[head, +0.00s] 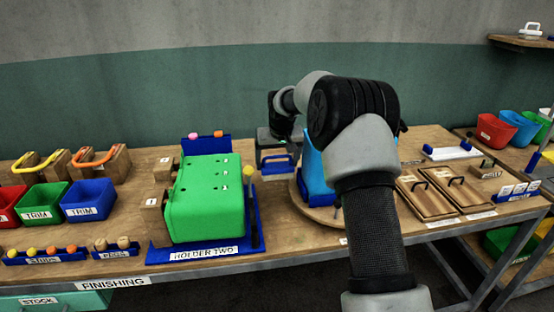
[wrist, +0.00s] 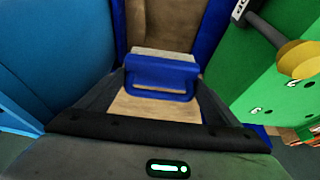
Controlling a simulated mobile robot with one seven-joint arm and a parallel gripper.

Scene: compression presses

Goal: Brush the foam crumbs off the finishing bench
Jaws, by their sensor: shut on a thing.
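The finishing bench (head: 120,255) is a long wooden top with a grey front edge and a FINISHING label. My gripper (head: 276,156) is at the back of the bench, between the green block and the blue upright piece. It is shut on a blue-handled tool (head: 278,166), which looks like the brush. In the wrist view the tool's blue loop handle (wrist: 160,88) sits between my fingers (wrist: 155,105), with a pale grey strip along its far side. Its working face and any contact with the bench are hidden. I cannot make out foam crumbs in either view.
The green block (head: 205,195) in HOLDER TWO stands left of my gripper. A blue upright piece (head: 313,165) on a round wooden base (head: 318,212) stands right, partly behind my arm. TRIM bins (head: 88,198) are far left; lidded wooden boxes (head: 428,200) are right.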

